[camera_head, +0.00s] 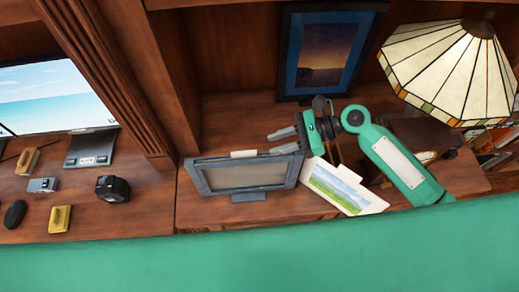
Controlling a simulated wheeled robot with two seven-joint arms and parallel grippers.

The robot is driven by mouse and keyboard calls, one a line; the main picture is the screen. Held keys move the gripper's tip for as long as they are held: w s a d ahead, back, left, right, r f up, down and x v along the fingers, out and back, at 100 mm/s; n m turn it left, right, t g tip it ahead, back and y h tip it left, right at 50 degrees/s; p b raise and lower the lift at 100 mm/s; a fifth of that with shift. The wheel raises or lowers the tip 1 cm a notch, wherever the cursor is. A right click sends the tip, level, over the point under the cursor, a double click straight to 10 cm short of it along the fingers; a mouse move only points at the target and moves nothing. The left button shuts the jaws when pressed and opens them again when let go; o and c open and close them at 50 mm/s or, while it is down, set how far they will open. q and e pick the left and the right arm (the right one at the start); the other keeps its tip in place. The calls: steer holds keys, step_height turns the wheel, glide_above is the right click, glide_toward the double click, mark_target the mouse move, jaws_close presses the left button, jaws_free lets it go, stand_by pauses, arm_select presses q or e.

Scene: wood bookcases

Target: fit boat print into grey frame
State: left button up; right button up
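The grey frame (198,180) stands tilted on the wood desk, with a dull beige-grey window. A narrow cream strip (243,154) shows at its top edge; I cannot tell if it is the boat print. A white-bordered print (363,198) with green ground and blue sky leans or lies just right of the frame; I make out no boat on it. My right gripper (272,142) is above the frame's upper right corner, its fingers apart and pointing left, with nothing seen between them. My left gripper is out of view.
A dark framed sunset picture (323,55) stands behind. A stained-glass lamp (455,70) is at the right, near books (497,140). At the left are a monitor (55,95), a black device (112,188), a yellow block (60,219) and other small items.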

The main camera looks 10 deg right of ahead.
steer(key=b+v, duration=0.1)
steer(key=v, duration=0.4)
steer(key=shift+f, duration=0.1)
stand_by(0.4)
